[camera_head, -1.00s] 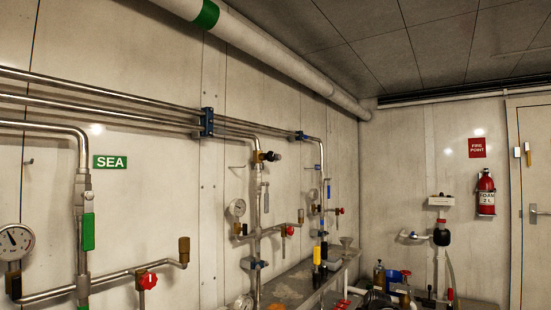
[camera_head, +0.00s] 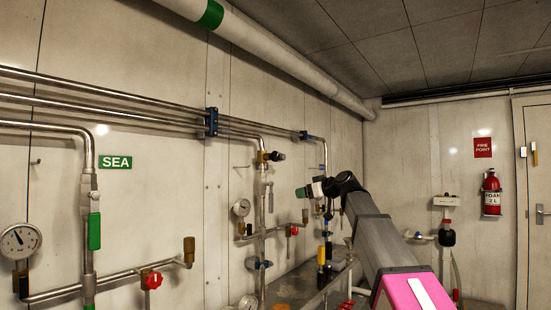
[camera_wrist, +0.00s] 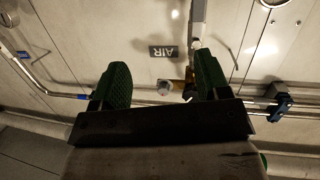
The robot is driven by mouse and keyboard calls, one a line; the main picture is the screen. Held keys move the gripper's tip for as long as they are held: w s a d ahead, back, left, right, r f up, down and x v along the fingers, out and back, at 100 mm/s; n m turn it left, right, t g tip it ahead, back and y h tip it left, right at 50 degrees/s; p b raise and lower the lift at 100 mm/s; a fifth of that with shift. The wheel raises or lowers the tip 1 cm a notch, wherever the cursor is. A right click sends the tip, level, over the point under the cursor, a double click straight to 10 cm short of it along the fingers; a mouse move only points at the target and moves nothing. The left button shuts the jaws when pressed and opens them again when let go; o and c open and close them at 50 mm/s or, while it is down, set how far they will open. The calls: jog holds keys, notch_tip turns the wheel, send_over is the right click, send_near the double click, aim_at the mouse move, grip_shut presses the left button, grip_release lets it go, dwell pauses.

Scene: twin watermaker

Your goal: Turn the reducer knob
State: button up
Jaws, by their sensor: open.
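A brass fitting with a dark round knob (camera_head: 277,156), which looks like the reducer knob, sits on a vertical pipe on the left wall. My gripper (camera_head: 310,191) is raised near the wall, to the right of this pipe in the head view. In the wrist view, my gripper (camera_wrist: 163,75) is open, its two green-padded fingers apart and empty. A small greyish round knob end (camera_wrist: 164,88) beside a brass fitting (camera_wrist: 184,85) shows between the fingers. I cannot tell how far it is from them, or whether it is the same knob.
An upside-down AIR sign (camera_wrist: 164,52) is on the wall near the fingers. A grey bench (camera_head: 300,280) is below. A fire extinguisher (camera_head: 491,193) hangs at the back.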

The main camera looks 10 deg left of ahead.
aim_at(277, 156)
jog(key=s+a+r+n+y, duration=0.1)
jog(key=s+a+r, duration=0.1)
jog(key=r, duration=0.5)
jog(key=s+a+r+n+y, duration=0.1)
jog(key=s+r+n+y, duration=0.1)
jog(key=r, duration=0.5)
jog(key=x, duration=1.1)
jog(key=shift+f, duration=0.35)
jog(key=c, duration=0.9)
